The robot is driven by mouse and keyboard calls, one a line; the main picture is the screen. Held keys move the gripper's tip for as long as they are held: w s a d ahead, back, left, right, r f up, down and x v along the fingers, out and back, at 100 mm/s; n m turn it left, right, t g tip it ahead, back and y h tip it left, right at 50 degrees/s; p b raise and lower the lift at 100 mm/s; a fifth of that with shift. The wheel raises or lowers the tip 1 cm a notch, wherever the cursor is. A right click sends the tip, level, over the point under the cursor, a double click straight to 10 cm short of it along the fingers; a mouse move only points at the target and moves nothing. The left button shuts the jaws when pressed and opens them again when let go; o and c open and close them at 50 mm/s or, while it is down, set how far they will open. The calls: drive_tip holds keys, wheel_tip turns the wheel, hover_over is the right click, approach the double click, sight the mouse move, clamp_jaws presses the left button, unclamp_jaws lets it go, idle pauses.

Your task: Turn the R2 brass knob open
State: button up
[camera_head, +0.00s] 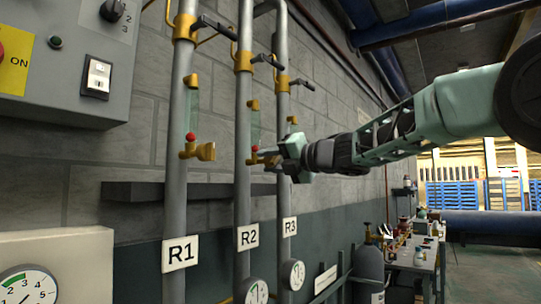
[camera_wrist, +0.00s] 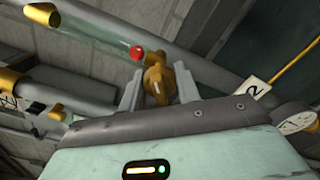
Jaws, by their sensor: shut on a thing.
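The R2 pipe (camera_head: 243,195) runs upright on the wall, with its white R2 label (camera_head: 248,237) low on it. Its brass knob (camera_wrist: 156,84) shows in the wrist view between my two fingers, with a red ball (camera_wrist: 136,53) beside it. My gripper (camera_wrist: 158,92) is shut on this knob. In the head view my gripper (camera_head: 271,158) reaches in from the right to the R2 pipe, and the knob is mostly hidden by it. The red ball (camera_head: 254,148) still shows there.
The R1 pipe (camera_head: 175,210) with its own brass knob (camera_head: 205,152) stands left, and the R3 pipe (camera_head: 285,195) stands close behind. Black-handled valves sit above. Round gauges (camera_head: 257,292) hang low. A dark ledge (camera_head: 130,191) runs along the wall. A cluttered bench (camera_head: 412,258) stands back right.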

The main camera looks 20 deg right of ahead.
drive_tip(key=m+p, duration=0.2)
drive_tip(key=m, duration=0.2)
drive_tip(key=shift+r+m+p, duration=0.1)
drive_tip(key=shift+m+p, duration=1.05)
drive_tip(key=shift+m, duration=0.55)
drive_tip(key=o, duration=1)
drive_tip(key=shift+d, duration=0.1)
drive_tip(key=shift+c, duration=0.2)
drive_tip(key=shift+s, duration=0.1)
drive_tip(key=b+v, duration=0.4)
drive_tip(key=v, duration=1.3)
